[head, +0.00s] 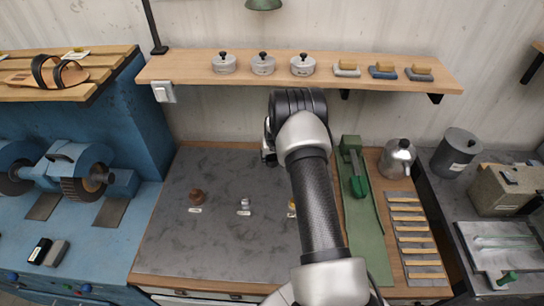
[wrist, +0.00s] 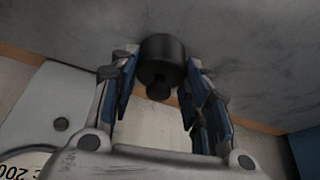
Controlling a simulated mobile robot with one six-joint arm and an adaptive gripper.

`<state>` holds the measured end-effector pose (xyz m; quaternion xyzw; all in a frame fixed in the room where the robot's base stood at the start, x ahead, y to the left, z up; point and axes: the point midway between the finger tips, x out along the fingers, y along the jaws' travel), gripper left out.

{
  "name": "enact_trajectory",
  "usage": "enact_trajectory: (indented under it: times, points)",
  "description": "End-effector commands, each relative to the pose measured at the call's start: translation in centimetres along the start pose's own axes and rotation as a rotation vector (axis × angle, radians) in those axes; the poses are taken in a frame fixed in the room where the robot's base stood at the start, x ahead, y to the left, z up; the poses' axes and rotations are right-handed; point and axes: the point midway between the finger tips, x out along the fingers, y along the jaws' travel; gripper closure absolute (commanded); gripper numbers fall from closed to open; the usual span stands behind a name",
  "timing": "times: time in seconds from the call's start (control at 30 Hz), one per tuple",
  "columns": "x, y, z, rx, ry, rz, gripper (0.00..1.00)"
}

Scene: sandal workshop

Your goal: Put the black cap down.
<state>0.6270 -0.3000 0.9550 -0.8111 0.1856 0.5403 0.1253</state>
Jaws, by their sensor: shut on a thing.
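The black cap (wrist: 162,55), a dark cylinder with a smaller knob on the near side, shows in the wrist view. My gripper (wrist: 160,70) has it between its two blue-lined fingers. A dark grey mottled surface (wrist: 255,40) lies behind the cap; I cannot tell whether the cap touches it. In the head view my arm reaches over the grey slab (head: 220,245) of the bench towards its back edge. The arm hides most of the gripper, and the cap cannot be made out there.
A brown piece (head: 196,196) and a small metal piece (head: 244,205) stand on the slab, with labels in front. Lidded tins (head: 263,65) stand on the wooden shelf (head: 400,86) above. A green mat (head: 367,225) lies right of my arm. The slab's front left is clear.

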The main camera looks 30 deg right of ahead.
Motion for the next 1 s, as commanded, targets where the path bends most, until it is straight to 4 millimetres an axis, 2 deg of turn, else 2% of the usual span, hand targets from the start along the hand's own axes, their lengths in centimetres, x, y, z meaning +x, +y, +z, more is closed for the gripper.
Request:
enact_trajectory:
  times: [0.07,0.1,0.4,0.8,0.87,1.0]
  points:
    - [0.4,0.0,0.2,0.000,-0.001,0.000,0.78]
    - [0.3,0.0,0.2,0.000,-0.001,0.000,0.56]
    - [0.2,0.0,0.1,0.000,-0.001,0.000,0.37]
    - [-0.2,0.0,-0.1,0.000,-0.001,0.000,0.37]
    - [-1.0,0.0,-0.2,0.000,0.001,0.000,0.37]
    - [-3.9,0.0,-0.2,0.000,0.003,0.000,0.37]
